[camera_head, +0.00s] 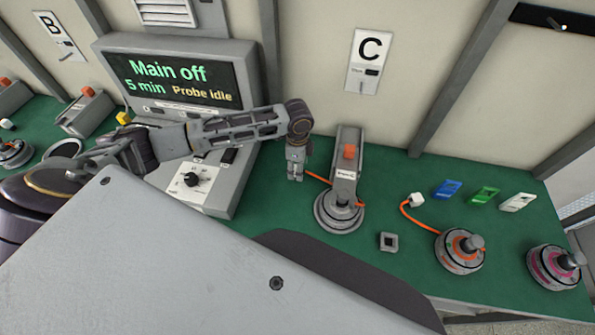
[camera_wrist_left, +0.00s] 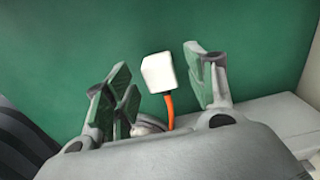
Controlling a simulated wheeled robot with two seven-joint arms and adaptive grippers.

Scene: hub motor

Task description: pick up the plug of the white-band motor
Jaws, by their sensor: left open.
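The white-band motor (camera_head: 338,212) stands on the green bench below the C sign, its band looking pale grey-white. An orange cable (camera_head: 318,177) runs from it leftward to my left gripper (camera_head: 295,174). The white plug (camera_wrist_left: 158,72) is at the cable's end. In the left wrist view it lies between the spread fingers of my left gripper (camera_wrist_left: 160,80), with green visible on both sides. The fingers are open and do not appear to grip it. In the head view the gripper hides the plug. My right gripper is not in view.
A grey stand with an orange block (camera_head: 348,152) rises behind the motor. A console (camera_head: 185,80) is left of the gripper. Right are a small square socket (camera_head: 388,242), an orange-band motor (camera_head: 460,250) with a white plug (camera_head: 416,199), a pink-band motor (camera_head: 555,267) and coloured tags (camera_head: 485,197).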

